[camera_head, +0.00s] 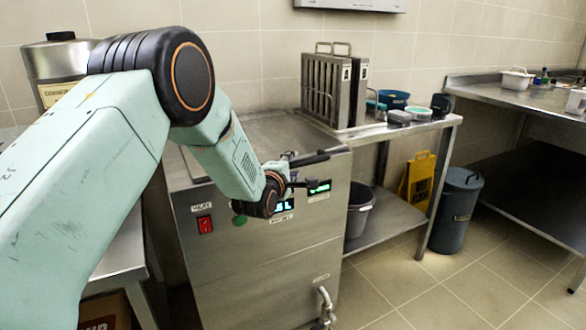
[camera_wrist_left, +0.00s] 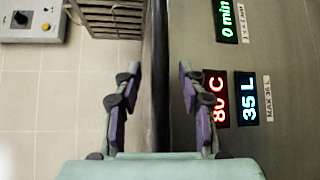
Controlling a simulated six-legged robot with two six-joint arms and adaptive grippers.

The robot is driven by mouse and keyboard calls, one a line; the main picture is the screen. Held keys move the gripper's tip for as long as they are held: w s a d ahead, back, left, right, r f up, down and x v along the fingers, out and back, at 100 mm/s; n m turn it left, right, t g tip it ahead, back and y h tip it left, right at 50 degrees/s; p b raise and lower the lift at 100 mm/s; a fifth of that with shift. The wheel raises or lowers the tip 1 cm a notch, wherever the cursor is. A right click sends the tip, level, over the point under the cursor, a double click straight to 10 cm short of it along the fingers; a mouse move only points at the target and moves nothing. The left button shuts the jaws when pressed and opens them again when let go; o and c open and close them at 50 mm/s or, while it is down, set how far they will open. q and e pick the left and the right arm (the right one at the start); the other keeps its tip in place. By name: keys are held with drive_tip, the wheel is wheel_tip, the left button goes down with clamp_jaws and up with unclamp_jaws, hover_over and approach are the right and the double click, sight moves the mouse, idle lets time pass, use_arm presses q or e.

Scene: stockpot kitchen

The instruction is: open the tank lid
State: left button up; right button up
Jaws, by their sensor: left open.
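The tank (camera_head: 262,255) is a steel box with a red switch and lit displays on its front. Its flat steel lid (camera_head: 262,128) lies shut on top. A black handle bar (camera_head: 312,158) runs along the lid's front edge, and it shows as a dark upright strip (camera_wrist_left: 160,60) in the left wrist view. My left gripper (camera_head: 297,172) is open at the tank's upper front. In the left wrist view its fingers (camera_wrist_left: 158,90) stand on either side of the bar, apart from it. My arm hides part of the lid and front. My right gripper is not in view.
Steel racks (camera_head: 327,88) stand behind the tank's right side, on a side table (camera_head: 440,124) with bowls and small boxes. A grey bucket (camera_head: 360,212) sits on the shelf below. A yellow sign (camera_head: 418,182) and a bin (camera_head: 455,212) stand farther right. The floor in front is clear.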

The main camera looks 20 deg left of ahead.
use_arm(q)
drive_tip(key=shift+w+f, duration=0.15)
drive_tip(key=shift+w, duration=0.55)
clamp_jaws()
idle(0.4)
